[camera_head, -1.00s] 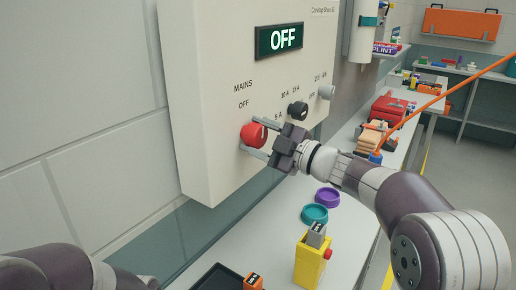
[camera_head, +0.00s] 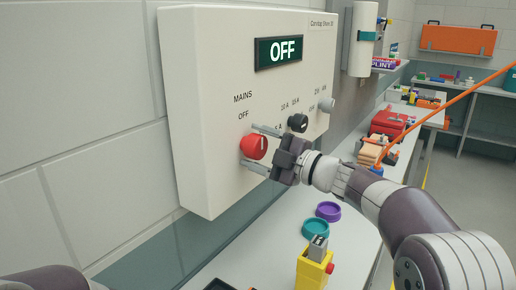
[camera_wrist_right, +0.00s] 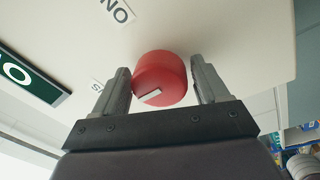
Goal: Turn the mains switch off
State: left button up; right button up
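The mains switch is a red round knob (camera_head: 253,146) with a white mark, low on the left of a cream panel (camera_head: 205,130). The panel's display (camera_head: 279,52) reads OFF. My right gripper (camera_head: 262,149) is in front of the knob with its fingers apart, one above and one below it. In the right wrist view the knob (camera_wrist_right: 160,78) sits between the two fingers (camera_wrist_right: 160,90), with a gap visible on each side. My left gripper is out of the head view; only part of my left arm shows at the bottom left.
A black knob (camera_head: 298,122) and a grey knob (camera_head: 327,105) are to the right on the panel. An orange cable (camera_head: 450,103) crosses at the right.

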jog(key=b+v, duration=0.2)
jog(key=v, duration=1)
jog(key=shift+s+d+b, duration=0.15)
jog(key=shift+d+b, duration=0.15)
jog(key=shift+d, duration=0.05)
